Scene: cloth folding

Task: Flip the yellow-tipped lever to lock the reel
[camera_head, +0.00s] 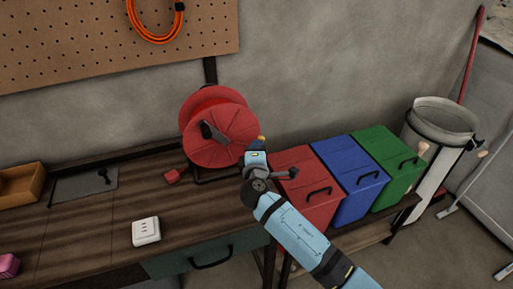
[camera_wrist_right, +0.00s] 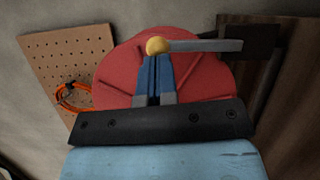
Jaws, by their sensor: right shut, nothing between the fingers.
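The red reel (camera_head: 218,135) stands upright at the back of the workbench, and its disc (camera_wrist_right: 115,75) fills much of the right wrist view. The lever (camera_wrist_right: 208,46) is a grey bar running sideways from a dark block (camera_wrist_right: 252,45) to a yellow ball tip (camera_wrist_right: 157,46). The yellow tip also shows small in the head view (camera_head: 261,138), at the reel's right edge. My right gripper (camera_head: 259,150) is shut and empty. Its blue fingertips (camera_wrist_right: 156,58) are right at the yellow tip; I cannot tell whether they touch. My left gripper is not in view.
Red (camera_head: 306,185), blue (camera_head: 348,172) and green (camera_head: 387,161) bins stand right of the reel, with my right arm passing in front. A white socket box (camera_head: 146,231) and a small red block (camera_head: 172,176) lie on the workbench (camera_head: 100,220). A pegboard (camera_head: 80,40) hangs behind.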

